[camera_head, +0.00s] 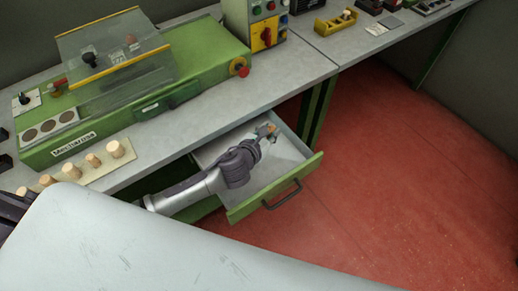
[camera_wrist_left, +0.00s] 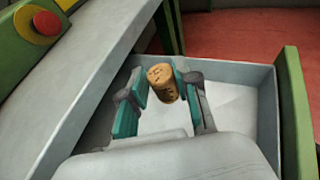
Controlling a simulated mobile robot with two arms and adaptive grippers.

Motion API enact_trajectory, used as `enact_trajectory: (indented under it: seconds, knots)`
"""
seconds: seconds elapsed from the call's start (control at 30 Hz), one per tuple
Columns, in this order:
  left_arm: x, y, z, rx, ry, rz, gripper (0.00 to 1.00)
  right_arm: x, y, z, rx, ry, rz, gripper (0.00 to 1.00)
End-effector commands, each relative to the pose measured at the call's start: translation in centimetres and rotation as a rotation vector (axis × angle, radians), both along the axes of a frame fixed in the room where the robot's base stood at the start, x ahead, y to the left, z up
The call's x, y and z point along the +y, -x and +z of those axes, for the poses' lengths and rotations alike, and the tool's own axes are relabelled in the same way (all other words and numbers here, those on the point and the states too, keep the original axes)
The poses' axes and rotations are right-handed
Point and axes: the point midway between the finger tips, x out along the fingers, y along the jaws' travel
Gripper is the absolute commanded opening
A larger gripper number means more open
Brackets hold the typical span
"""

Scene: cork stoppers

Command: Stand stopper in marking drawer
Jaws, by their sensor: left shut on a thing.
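The marking drawer (camera_head: 290,180) is pulled out below the bench, with grey walls, a pale floor and a green front. My left gripper (camera_head: 267,131) is over the back part of the drawer. In the left wrist view its teal-padded fingers (camera_wrist_left: 160,92) are shut on a cork stopper (camera_wrist_left: 162,83), a short tan cylinder with dark marks. The stopper is slightly tilted in that view. Whether its lower end touches the drawer floor I cannot tell. The drawer floor (camera_wrist_left: 238,105) looks empty where visible. My right gripper is not in view.
A green machine (camera_head: 190,60) with a clear guard stands on the grey bench (camera_head: 215,110). Several corks stand on a board (camera_head: 105,165) at the left. The bench edge runs close beside the drawer. A red emergency button (camera_wrist_left: 46,23) shows at upper left.

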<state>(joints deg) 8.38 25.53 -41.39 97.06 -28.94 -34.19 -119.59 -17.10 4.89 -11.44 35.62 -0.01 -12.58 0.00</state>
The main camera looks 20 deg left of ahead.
Motion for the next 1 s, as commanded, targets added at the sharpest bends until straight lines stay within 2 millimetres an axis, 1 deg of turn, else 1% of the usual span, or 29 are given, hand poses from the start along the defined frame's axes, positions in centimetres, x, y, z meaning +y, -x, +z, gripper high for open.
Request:
enact_trajectory:
  seconds: [0.03, 0.1, 0.23, 0.33, 0.5, 0.6, 0.87, 0.97, 1.0]
  knots:
    - [0.4, 1.1, -0.8, 0.006, 0.001, 0.001, 0.18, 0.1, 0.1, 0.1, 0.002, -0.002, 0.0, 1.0]
    - [0.8, 2.2, -1.5, 0.004, 0.001, 0.002, 0.18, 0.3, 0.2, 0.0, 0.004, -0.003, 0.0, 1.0]
    - [1.3, 3.3, -2.1, 0.0, 0.001, 0.0, 0.18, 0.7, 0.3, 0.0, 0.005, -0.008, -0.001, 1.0]
    - [1.4, 3.5, -2.7, 0.0, 0.001, 0.002, 0.18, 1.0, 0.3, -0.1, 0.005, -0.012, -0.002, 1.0]
    - [1.4, 3.5, -5.4, 0.003, 0.002, 0.003, 0.18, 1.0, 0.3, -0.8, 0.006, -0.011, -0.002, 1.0]
    - [1.4, 3.5, -6.2, 0.001, 0.001, 0.003, 0.18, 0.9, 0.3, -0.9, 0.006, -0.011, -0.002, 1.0]
    - [1.4, 3.5, -6.3, -0.001, 0.0, 0.0, 0.18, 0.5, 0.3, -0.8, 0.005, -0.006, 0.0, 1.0]
    - [1.4, 3.5, -6.6, 0.0, -0.001, 0.0, 0.18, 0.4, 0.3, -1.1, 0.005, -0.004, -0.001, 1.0]
    - [1.4, 3.5, -6.5, -0.001, -0.001, 0.0, 0.34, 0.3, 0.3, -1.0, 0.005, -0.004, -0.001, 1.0]
